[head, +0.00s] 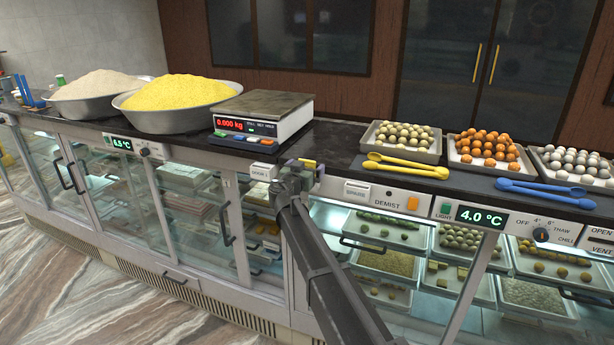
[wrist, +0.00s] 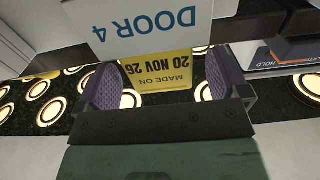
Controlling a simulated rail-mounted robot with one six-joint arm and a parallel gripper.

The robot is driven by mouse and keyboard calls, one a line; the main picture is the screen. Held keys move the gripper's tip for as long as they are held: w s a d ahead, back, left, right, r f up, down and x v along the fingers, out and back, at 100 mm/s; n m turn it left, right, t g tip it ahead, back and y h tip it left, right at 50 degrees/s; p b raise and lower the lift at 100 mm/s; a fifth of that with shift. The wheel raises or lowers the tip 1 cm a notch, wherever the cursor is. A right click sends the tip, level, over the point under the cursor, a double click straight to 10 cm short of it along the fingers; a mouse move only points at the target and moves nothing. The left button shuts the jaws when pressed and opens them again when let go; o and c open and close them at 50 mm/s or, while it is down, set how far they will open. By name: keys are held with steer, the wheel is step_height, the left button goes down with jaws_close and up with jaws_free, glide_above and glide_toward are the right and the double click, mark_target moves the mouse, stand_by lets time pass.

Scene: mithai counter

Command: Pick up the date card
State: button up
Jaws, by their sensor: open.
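The date card is yellow and reads "MADE ON 20 NOV 26" upside down in the wrist view (wrist: 158,70). In the head view a small yellow piece of it (head: 308,162) shows at the counter's front edge, just beyond my gripper (head: 297,170). In the wrist view my gripper (wrist: 160,86) is open, with one dark ridged finger pad on each side of the card. The card lies in the gap between the pads, with dark gaps visible on both sides.
The white "DOOR 4" plate (wrist: 150,22) is close to my fingers. A weighing scale (head: 265,118) stands on the dark counter behind. Yellow tongs (head: 405,165), blue tongs (head: 545,192) and sweet trays (head: 400,140) lie right; two heaped bowls (head: 178,118) stand left.

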steer(key=shift+w+d, duration=0.1)
steer(key=shift+w, duration=0.45)
steer(key=shift+s, duration=0.15)
steer(key=c, duration=1)
steer(key=shift+r, duration=0.1)
step_height(320, 180, up, 20)
steer(key=p, duration=2)
